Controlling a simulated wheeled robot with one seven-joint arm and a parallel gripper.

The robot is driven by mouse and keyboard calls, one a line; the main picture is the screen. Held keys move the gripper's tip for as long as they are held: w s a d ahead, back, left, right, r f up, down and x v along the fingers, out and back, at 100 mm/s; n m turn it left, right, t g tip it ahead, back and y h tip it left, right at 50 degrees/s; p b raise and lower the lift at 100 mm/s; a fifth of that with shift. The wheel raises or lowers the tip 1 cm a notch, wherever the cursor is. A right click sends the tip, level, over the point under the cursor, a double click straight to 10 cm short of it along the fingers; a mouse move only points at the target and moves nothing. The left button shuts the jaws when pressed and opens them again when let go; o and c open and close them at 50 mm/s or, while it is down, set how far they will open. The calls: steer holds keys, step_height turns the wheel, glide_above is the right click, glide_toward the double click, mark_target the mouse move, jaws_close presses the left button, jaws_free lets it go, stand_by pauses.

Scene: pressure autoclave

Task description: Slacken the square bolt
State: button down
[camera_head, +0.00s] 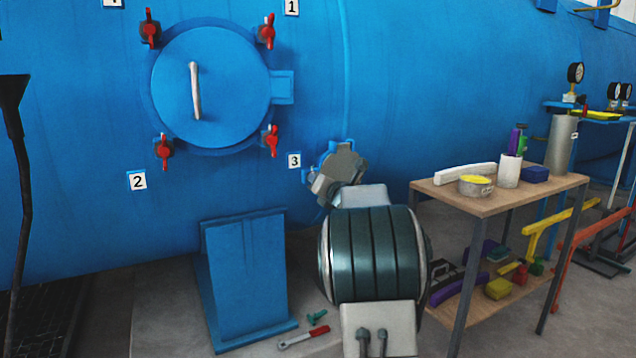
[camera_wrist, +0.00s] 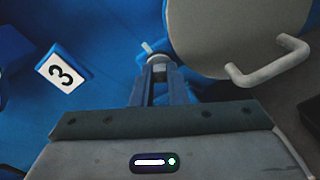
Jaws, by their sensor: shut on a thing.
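The square bolt (camera_wrist: 148,47) shows in the wrist view as a small pale metal piece at the tips of my gripper (camera_wrist: 160,72). It is beside the left edge of a round pale grey lid (camera_wrist: 235,30) with a bent white handle (camera_wrist: 268,66). The fingers are closed around the bolt's head, which they mostly hide. In the head view, the small blue-rimmed port (camera_head: 333,147) with its grey cover is partly hidden by my arm. The bolt cannot be made out clearly there.
A large round hatch (camera_head: 211,88) with red clamps is on the blue vessel wall. Label 3 (camera_wrist: 61,68) is left of my gripper. A blue stand (camera_head: 245,280) is left of my arm, with a red-handled tool (camera_head: 302,337) on the floor. A wooden-topped table (camera_head: 535,190) stands right.

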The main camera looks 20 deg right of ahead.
steer(key=shift+f, duration=0.1)
steer(key=c, duration=1.7)
jaws_free()
steer(key=shift+s, duration=0.1)
steer(key=s, duration=0.4)
steer(key=s+p, duration=0.1)
steer(key=s, duration=0.4)
steer(key=s+p, duration=0.1)
steer(key=s, duration=0.3)
steer(key=shift+s+d, duration=0.25)
steer(key=shift+s, duration=0.1)
